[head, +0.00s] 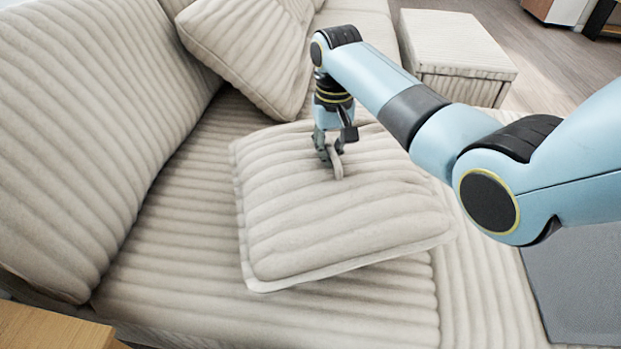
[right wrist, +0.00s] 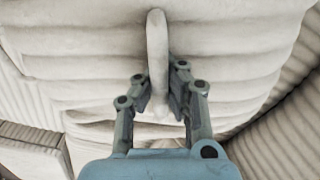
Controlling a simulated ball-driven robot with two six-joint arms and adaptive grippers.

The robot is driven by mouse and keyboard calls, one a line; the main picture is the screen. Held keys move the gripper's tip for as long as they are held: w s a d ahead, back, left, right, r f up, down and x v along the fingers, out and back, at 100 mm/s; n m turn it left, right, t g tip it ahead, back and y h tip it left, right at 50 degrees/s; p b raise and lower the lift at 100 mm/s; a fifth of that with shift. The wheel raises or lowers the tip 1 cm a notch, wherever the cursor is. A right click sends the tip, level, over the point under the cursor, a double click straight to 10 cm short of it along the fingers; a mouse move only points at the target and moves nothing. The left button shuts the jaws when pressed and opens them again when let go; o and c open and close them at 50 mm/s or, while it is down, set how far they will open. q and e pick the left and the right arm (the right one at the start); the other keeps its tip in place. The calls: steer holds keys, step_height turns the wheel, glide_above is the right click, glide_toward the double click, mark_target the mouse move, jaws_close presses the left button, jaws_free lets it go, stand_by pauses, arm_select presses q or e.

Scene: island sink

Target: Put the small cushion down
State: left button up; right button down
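The small cushion (head: 320,215) is beige and ribbed. It lies flat over the sofa seat (head: 180,230) in the middle of the head view; I cannot tell whether all of its underside touches the seat. My right gripper (head: 334,168) points down at the far half of the cushion's top. In the right wrist view, the fingers of my right gripper (right wrist: 160,98) are closed on a raised fold of the cushion (right wrist: 157,55). The finger pads lie against both sides of the fold. My left gripper is out of view.
A larger cushion (head: 250,45) leans at the back of the sofa. The backrest (head: 90,110) rises on the left. An ottoman (head: 455,45) stands at the far right. A wooden surface (head: 50,330) is at the lower left. Free seat lies left of the small cushion.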

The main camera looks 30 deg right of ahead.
mark_target(312, 167)
steer(key=a, duration=0.1)
steer(key=a+f, duration=0.2)
steer(key=shift+w+a+f+b, duration=0.2)
steer(key=shift+w+a+b, duration=0.1)
steer(key=shift+a+b, duration=0.05)
steer(key=shift+a+f, duration=0.1)
steer(key=shift+f, duration=0.05)
step_height(312, 167, down, 4)
steer(key=shift+s+r+b, duration=0.1)
steer(key=shift+r+b, duration=0.05)
steer(key=shift+b, duration=0.7)
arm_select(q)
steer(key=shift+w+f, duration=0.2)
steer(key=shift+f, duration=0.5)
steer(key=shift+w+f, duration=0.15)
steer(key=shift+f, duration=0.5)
arm_select(e)
steer(key=c, duration=1.5)
jaws_free()
step_height(312, 167, up, 12)
steer(key=p, duration=0.4)
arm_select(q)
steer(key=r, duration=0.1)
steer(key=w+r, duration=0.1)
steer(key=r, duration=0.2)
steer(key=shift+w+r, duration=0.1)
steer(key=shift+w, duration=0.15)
